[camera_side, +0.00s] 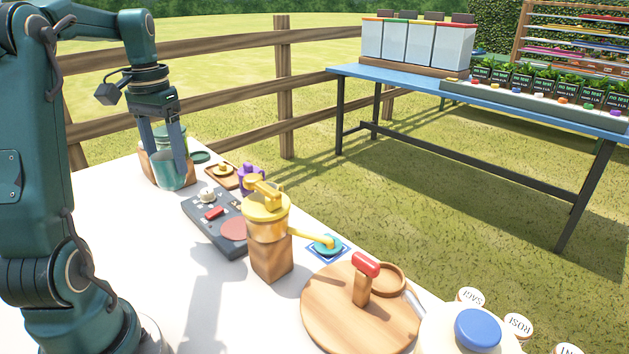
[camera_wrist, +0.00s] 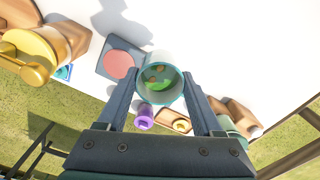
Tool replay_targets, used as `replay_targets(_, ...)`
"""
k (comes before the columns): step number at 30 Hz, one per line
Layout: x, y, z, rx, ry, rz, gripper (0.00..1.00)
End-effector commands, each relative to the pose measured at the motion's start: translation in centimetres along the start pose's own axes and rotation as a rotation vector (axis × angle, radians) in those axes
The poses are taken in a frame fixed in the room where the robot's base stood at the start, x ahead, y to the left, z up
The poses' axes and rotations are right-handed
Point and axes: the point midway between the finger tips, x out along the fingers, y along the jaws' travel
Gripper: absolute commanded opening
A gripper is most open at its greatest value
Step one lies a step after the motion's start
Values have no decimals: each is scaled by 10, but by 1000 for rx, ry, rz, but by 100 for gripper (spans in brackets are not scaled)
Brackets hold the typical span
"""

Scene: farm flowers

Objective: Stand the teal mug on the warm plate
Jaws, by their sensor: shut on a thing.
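The teal mug (camera_side: 172,178) is held upright between the two fingers of my gripper (camera_side: 168,160), at the far left of the white table. In the wrist view the mug (camera_wrist: 174,97) is seen from above between the fingers (camera_wrist: 161,82), with something green and brownish inside. I cannot tell whether its base is clear of the table. The warm plate (camera_side: 234,229) is a reddish disc on a dark grey unit (camera_side: 205,224) with a red switch and a pale knob. It also shows in the wrist view (camera_wrist: 118,64), up and left of the mug, with nothing on it.
A yellow-topped wooden grinder-like device (camera_side: 268,235) stands close to the warm plate's right. A small purple pot (camera_side: 250,179) and a wooden tray (camera_side: 222,179) lie behind the unit. A wooden block (camera_side: 149,168) stands beside the mug. A round board (camera_side: 330,318) is at front right.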

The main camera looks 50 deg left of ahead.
Motion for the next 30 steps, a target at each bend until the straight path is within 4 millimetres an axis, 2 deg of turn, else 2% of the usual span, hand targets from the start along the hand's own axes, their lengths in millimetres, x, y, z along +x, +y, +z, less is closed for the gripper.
replay_targets(9, 41, 57, -31, 7, -8, 4, 0)
replay_targets(15, 62, 87, -48, 1, -6, 3, 0)
replay_targets(21, 72, 97, -54, -3, -5, 2, 0)
replay_targets(27, 100, 97, -53, -4, -9, 3, 0)
replay_targets(30, 108, 97, -53, -4, -5, 2, 0)
